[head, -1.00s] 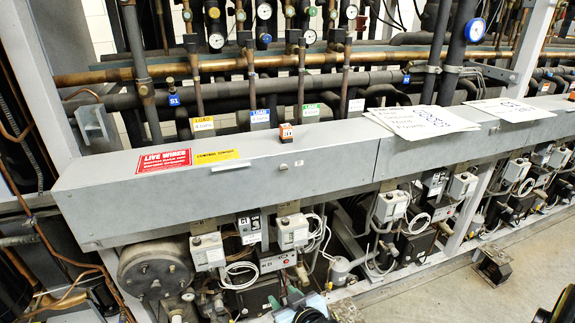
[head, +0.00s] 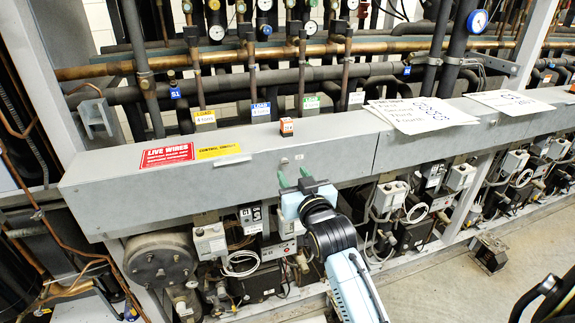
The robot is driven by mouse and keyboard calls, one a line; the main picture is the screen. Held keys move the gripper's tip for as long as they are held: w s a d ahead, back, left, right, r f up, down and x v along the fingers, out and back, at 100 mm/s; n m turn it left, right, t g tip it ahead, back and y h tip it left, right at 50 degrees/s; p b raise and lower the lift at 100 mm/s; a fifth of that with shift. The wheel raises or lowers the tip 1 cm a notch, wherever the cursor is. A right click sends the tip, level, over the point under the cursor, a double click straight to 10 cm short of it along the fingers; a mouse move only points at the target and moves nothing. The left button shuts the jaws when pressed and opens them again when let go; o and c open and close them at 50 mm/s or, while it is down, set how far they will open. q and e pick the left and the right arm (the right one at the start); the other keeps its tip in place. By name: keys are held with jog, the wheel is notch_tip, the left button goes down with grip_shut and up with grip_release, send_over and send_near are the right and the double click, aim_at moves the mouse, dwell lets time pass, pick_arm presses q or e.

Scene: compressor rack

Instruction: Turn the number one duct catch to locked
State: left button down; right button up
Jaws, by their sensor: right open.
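The number one duct catch (head: 285,161) is a very small fitting on the front face of the long grey duct (head: 225,180), below a small orange block. It is too small to tell which way it is turned. My right gripper (head: 293,175) comes up from below, its two green fingers apart and pointing at the duct face. The fingertips are just below the catch, with nothing seen between them. I cannot tell whether they touch the duct. My left gripper is not in view.
The orange block (head: 286,127) and paper sheets (head: 412,115) lie on the duct top. Pipes and gauges stand behind; grey control boxes (head: 210,241) and cables hang below. Open floor (head: 440,283) lies at lower right.

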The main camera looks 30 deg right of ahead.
aim_at(285, 163)
jog(key=x, duration=0.5)
grip_shut()
